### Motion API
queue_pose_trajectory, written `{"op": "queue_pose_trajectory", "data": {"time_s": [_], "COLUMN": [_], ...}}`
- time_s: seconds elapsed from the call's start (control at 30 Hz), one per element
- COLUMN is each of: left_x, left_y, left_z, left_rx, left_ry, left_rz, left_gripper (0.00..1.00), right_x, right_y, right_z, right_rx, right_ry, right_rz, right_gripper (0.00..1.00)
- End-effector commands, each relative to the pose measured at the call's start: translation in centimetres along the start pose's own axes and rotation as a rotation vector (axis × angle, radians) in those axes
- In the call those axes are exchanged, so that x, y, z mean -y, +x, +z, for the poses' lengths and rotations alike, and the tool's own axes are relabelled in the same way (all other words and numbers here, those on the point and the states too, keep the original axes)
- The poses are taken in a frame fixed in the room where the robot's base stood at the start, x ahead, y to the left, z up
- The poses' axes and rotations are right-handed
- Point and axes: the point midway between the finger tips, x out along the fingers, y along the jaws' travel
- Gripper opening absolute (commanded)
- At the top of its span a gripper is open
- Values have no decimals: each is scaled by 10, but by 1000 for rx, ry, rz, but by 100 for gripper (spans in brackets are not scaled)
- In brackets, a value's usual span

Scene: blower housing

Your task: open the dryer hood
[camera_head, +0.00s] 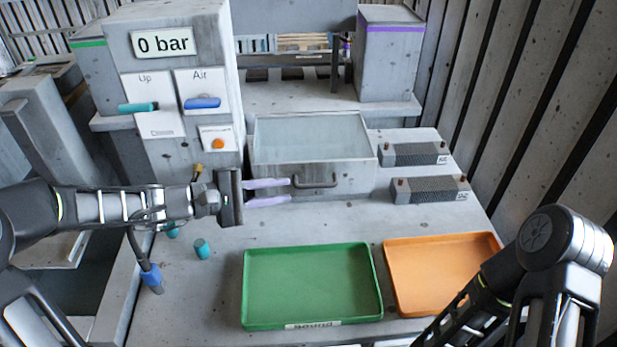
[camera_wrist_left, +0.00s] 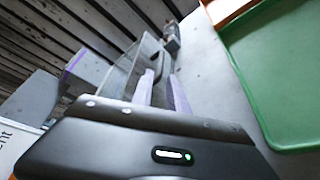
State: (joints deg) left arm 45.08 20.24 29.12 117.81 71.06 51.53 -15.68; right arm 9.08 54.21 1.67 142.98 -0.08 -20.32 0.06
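The dryer hood (camera_head: 311,137) is a grey box with a glassy top panel, at the middle of the table and closed in the head view. Its dark bar handle (camera_head: 316,180) is on the front face. My left gripper (camera_head: 291,190) comes in from the left with two lilac fingers apart, their tips just left of the handle. The fingers (camera_wrist_left: 166,92) also show spread in the left wrist view, pointing toward the hood (camera_wrist_left: 128,68). No object shows between them. My right arm is at the lower right in the head view; its gripper is not visible.
A green tray (camera_head: 311,325) and an orange tray (camera_head: 441,241) lie in front. Two dark ribbed blocks (camera_head: 415,153) (camera_head: 430,189) stand right of the hood. A panel reading "0 bar" (camera_head: 163,43) rises at left. A teal cylinder (camera_head: 202,249) stands left of the green tray.

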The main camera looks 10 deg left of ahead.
Motion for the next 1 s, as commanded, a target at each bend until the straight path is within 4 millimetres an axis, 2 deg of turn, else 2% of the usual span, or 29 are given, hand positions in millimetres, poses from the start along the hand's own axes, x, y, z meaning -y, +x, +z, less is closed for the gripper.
{"op": "queue_pose_trajectory", "data": {"time_s": [0.23, 0.37, 0.8, 1.0], "left_x": [0, 1, 1, 0], "left_y": [1, 9, 70, 79], "left_z": [0, -1, 0, 0], "left_rx": [0, 1, 3, 0], "left_ry": [0, 1, 1, 0], "left_rz": [0, 0, 0, 0], "left_gripper": [20, 20, 20, 20], "right_x": [0, -2, -8, -8], "right_y": [1, 4, 21, 22], "right_z": [0, 0, 0, 0], "right_rx": [0, 0, -2, -2], "right_ry": [0, 0, 0, 0], "right_rz": [0, 0, 0, 0], "right_gripper": [0, 0, 0, 0]}}
